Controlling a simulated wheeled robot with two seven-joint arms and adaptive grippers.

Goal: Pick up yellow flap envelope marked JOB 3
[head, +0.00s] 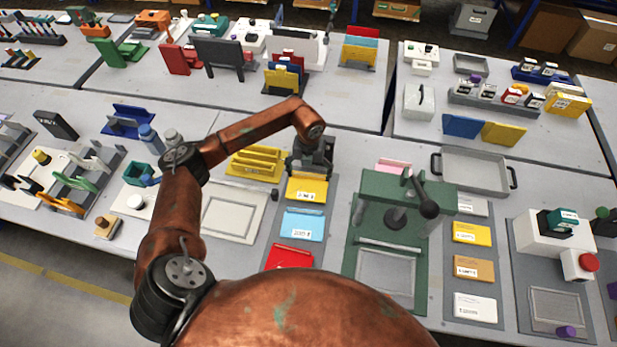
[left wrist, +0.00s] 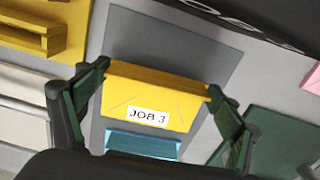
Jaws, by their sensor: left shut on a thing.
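The yellow flap envelope marked JOB 3 (left wrist: 155,100) lies between the two fingers of my left gripper (left wrist: 158,82) in the left wrist view, its label facing the camera. The fingers touch its left and right edges near the flap, and the gripper is shut on it. In the head view the envelope (head: 306,190) shows just below my left gripper (head: 308,172), over a grey mat (head: 262,240). I cannot tell whether it is clear of the mat. My right gripper is not in view.
A blue envelope (head: 303,225) and a red one (head: 289,257) lie in line on the same mat. A yellow rack (head: 255,163) stands to the left. A green press (head: 375,215) with a lever stands close on the right.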

